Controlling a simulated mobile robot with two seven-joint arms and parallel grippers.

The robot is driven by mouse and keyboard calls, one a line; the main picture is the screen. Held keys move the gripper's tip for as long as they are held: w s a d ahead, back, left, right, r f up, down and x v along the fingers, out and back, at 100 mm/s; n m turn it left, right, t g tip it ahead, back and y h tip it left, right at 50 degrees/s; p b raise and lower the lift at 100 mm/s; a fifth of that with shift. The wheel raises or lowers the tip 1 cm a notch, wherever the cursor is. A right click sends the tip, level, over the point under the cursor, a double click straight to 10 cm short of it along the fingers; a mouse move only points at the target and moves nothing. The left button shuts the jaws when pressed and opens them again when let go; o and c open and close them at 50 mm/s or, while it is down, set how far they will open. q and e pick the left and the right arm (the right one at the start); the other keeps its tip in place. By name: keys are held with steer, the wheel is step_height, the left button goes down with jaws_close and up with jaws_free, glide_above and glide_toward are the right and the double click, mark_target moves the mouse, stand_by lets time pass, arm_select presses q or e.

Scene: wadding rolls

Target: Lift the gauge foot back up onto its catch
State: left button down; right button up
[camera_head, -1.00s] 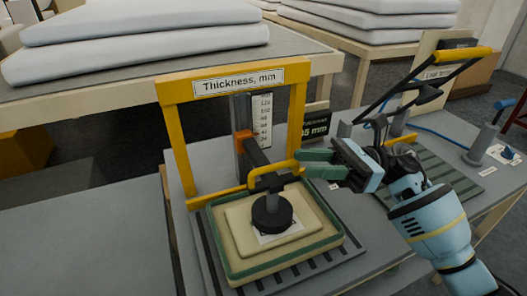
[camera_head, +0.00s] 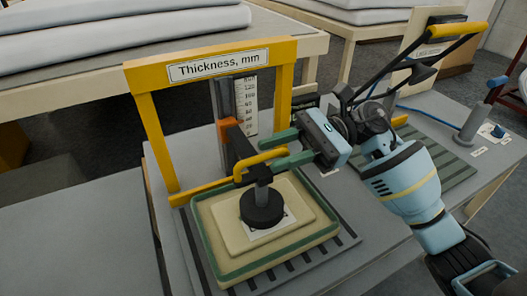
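The thickness gauge is a yellow frame (camera_head: 155,130) with a "Thickness, mm" sign and a scale (camera_head: 250,105). Its round black foot (camera_head: 262,208) is down on the cream pad (camera_head: 228,232) in a green-edged tray (camera_head: 213,262). An orange piece (camera_head: 228,128) sits on the grey post beside the scale. A yellow handle (camera_head: 262,158) joins the foot's dark arm above the foot. My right gripper (camera_head: 273,152) is open, its green fingers above and below the handle's right end. I cannot tell whether they touch it. I cannot make out the catch. My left gripper is out of view.
The tray stands on a slatted base on a grey table (camera_head: 90,225). To the right are a device with a yellow-gripped lever (camera_head: 460,30), a blue cable and a grey post (camera_head: 472,125). White wadding slabs (camera_head: 120,45) lie on a bench behind. The table's left part is clear.

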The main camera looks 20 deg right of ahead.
mark_target(263, 155)
steer(key=shift+s+a+p, duration=0.15)
steer(key=shift+a, duration=0.65)
steer(key=shift+s+a+p, duration=0.15)
steer(key=shift+a, duration=0.65)
jaws_close()
